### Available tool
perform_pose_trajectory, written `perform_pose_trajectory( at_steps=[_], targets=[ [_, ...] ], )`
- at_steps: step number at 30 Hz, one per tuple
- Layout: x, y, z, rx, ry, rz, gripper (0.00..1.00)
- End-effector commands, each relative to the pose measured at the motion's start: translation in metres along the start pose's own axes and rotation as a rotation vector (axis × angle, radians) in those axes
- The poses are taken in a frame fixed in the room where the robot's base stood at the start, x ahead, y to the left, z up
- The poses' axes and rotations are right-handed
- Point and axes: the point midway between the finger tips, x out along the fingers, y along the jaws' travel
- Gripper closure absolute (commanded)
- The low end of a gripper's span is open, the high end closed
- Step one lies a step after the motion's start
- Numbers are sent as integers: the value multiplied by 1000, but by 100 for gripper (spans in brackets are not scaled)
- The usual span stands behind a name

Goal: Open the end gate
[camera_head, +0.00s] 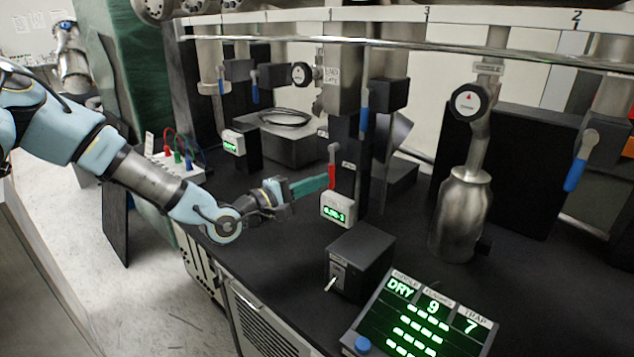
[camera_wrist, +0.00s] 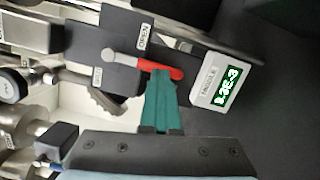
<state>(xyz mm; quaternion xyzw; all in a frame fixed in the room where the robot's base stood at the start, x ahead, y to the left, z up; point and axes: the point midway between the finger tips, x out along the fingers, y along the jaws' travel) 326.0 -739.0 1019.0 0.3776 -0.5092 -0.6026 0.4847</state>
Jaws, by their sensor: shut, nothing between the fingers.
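A label that appears to read END GATE (camera_head: 332,77) is on a metal column at the back. Below it, on a dark block, is a small lever with a silver arm and red grip (camera_head: 332,175). In the wrist view the red grip (camera_wrist: 174,74) lies just beyond my fingertips, beside a small label on the dark block (camera_wrist: 118,75). My gripper (camera_head: 324,182) is shut and empty, its green fingers together at the red grip. In the wrist view the tips (camera_wrist: 164,74) overlap the grip's edge; I cannot tell whether they touch.
A white readout box (camera_head: 338,209) with green digits stands just below the lever and right in the wrist view (camera_wrist: 220,82). A black switch box (camera_head: 360,260), lit display panel (camera_head: 425,315) and steel flask (camera_head: 460,215) stand on the bench. Blue-handled valves (camera_head: 365,108) hang nearby.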

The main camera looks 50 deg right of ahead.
Motion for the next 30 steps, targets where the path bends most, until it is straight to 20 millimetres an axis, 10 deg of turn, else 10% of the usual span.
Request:
perform_pose_trajectory(
  at_steps=[11,30],
  targets=[
    [-8,-1,4,0,-8,1,100],
    [-107,-1,-1,0,0,0,100]
  ],
)
